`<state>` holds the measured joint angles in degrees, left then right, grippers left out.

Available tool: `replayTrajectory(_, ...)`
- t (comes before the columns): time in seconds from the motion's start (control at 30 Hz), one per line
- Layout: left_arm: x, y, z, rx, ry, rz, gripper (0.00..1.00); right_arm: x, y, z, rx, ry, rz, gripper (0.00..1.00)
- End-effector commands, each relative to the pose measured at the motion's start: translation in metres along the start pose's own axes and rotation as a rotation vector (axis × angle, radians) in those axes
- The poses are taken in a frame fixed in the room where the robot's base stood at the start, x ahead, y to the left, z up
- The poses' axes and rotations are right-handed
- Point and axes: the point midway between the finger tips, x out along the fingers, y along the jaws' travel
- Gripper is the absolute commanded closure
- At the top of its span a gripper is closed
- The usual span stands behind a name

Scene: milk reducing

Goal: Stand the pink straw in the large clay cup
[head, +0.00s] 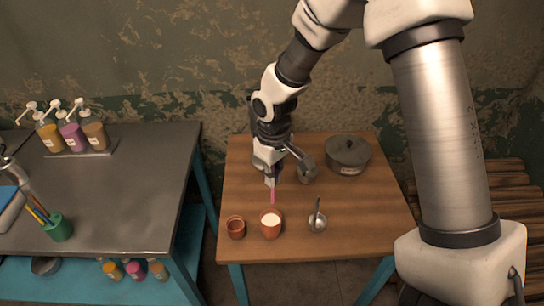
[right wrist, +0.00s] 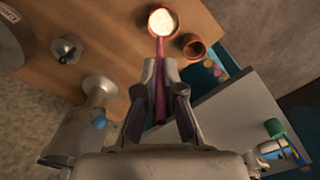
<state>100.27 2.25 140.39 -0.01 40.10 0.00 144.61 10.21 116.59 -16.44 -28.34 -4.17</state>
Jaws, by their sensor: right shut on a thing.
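My right gripper (head: 271,184) is shut on the pink straw (head: 273,197) above the wooden table. The straw also shows between the fingers in the right wrist view (right wrist: 161,90). The large clay cup (head: 270,231) holds something white and stands upright just in front of the gripper. It shows at the top of the right wrist view (right wrist: 153,33). The straw's free end appears close to the cup's back rim; I cannot tell whether it touches. A smaller clay cup (head: 236,230) stands to the left. My left gripper is out of view.
A small metal bowl with a spoon (head: 317,222) stands right of the large cup. A lidded grey pot (head: 348,156) and a metal vessel (head: 306,172) stand behind. A grey counter (head: 120,190) with pump bottles (head: 71,135) and a green holder (head: 59,230) is left.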

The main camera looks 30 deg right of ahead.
Motion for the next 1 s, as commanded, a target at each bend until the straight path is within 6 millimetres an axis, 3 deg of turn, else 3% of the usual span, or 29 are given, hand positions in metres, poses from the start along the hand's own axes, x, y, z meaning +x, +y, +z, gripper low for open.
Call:
replayTrajectory(0.03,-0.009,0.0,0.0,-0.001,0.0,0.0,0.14,-0.001,-0.001,0.004,0.002,-0.003,-0.002,1.0)
replayTrajectory(0.17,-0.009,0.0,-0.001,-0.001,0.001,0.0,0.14,0.009,-0.002,0.008,0.003,0.0,-0.002,1.0)
replayTrajectory(0.6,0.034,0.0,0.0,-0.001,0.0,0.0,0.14,0.049,-0.001,0.009,0.002,0.002,-0.002,1.0)
replayTrajectory(1.0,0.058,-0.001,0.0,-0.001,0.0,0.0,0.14,0.09,-0.001,0.009,0.002,0.001,-0.002,1.0)
